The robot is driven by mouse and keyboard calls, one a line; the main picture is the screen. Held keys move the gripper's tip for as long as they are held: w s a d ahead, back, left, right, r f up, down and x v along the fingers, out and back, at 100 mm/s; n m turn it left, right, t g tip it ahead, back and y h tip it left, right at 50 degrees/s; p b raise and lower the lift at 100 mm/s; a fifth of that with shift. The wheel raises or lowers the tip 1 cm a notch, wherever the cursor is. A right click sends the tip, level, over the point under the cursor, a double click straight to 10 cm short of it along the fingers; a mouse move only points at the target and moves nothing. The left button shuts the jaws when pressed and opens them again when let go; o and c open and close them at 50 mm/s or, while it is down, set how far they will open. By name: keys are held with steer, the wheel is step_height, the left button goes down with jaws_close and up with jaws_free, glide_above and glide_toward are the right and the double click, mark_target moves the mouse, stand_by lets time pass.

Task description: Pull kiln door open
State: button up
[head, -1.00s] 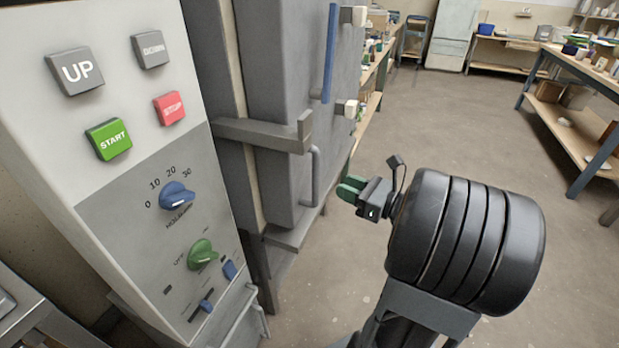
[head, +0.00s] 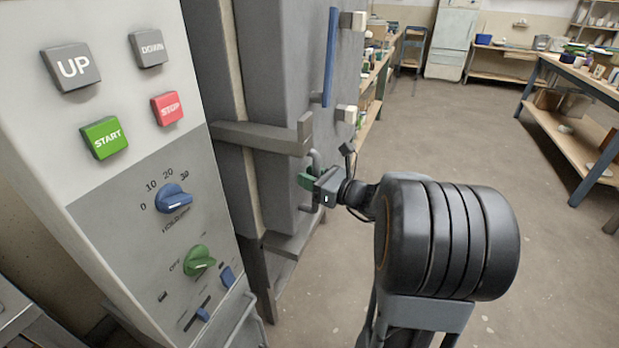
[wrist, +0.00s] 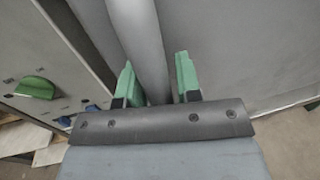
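The grey kiln door (head: 290,75) stands at the centre left in the head view and looks closed. Its grey bar handle (head: 316,163) is on the lower part of the door, partly hidden by my gripper (head: 306,180). In the wrist view the handle (wrist: 140,45) runs down between the two green fingers of my gripper (wrist: 155,82). The fingers are apart, one on each side of the handle. A gap shows on the right side; the left finger is close to the bar, and I cannot tell whether it touches.
A grey latch bar (head: 260,138) crosses the door edge above the handle. A blue vertical bar (head: 330,55) is higher on the door. The control panel (head: 130,190) stands at left. Open floor (head: 450,135) lies to the right, before a workbench (head: 570,135).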

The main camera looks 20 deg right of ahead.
jaws_close()
stand_by(0.3)
